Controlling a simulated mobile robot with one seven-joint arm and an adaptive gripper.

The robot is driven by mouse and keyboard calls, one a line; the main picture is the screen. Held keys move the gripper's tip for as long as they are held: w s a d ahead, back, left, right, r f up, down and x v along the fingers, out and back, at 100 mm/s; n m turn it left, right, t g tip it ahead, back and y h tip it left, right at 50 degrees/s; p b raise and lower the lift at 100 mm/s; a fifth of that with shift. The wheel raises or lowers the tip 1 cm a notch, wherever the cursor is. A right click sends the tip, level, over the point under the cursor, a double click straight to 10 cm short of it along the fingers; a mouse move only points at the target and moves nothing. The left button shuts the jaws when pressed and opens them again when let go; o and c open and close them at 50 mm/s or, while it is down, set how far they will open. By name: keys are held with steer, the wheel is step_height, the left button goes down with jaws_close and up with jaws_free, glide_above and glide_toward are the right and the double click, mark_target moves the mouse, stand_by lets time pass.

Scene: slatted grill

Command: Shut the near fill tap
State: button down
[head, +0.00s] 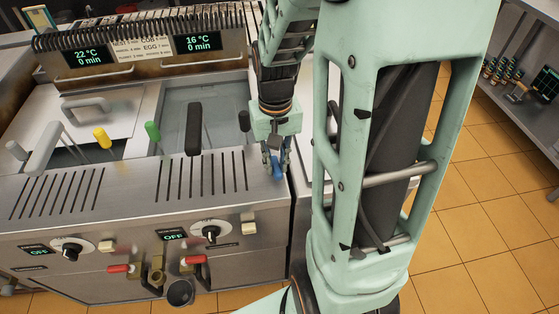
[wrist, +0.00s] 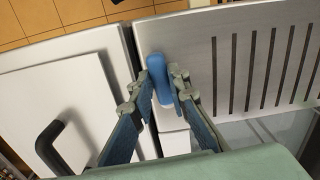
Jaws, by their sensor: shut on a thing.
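A blue handle (wrist: 158,68), which I take to be the near fill tap's, stands at the edge of the steel fryer top, by the gap beside the slotted panel. In the head view only a little of the blue handle (head: 277,168) shows below my gripper (head: 276,160). In the wrist view my gripper (wrist: 161,85) has its two fingers on either side of the handle, shut on it. The handle's lower part and its valve are hard to make out.
A green lever (head: 153,131), a yellow lever (head: 102,137) and a black basket handle (head: 194,128) stand left of my gripper. Red-handled drain valves (head: 194,260) are on the front. A white lid with a black handle (wrist: 48,140) lies beside the fryer.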

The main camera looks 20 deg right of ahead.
mark_target(274, 167)
steer(key=shift+w+a+m, duration=0.1)
steer(key=shift+a+m, duration=0.05)
steer(key=shift+m, duration=0.35)
steer(key=c, duration=1.8)
jaws_free()
steer(key=shift+c, duration=0.2)
steer(key=shift+r, duration=0.15)
step_height(274, 167, up, 12)
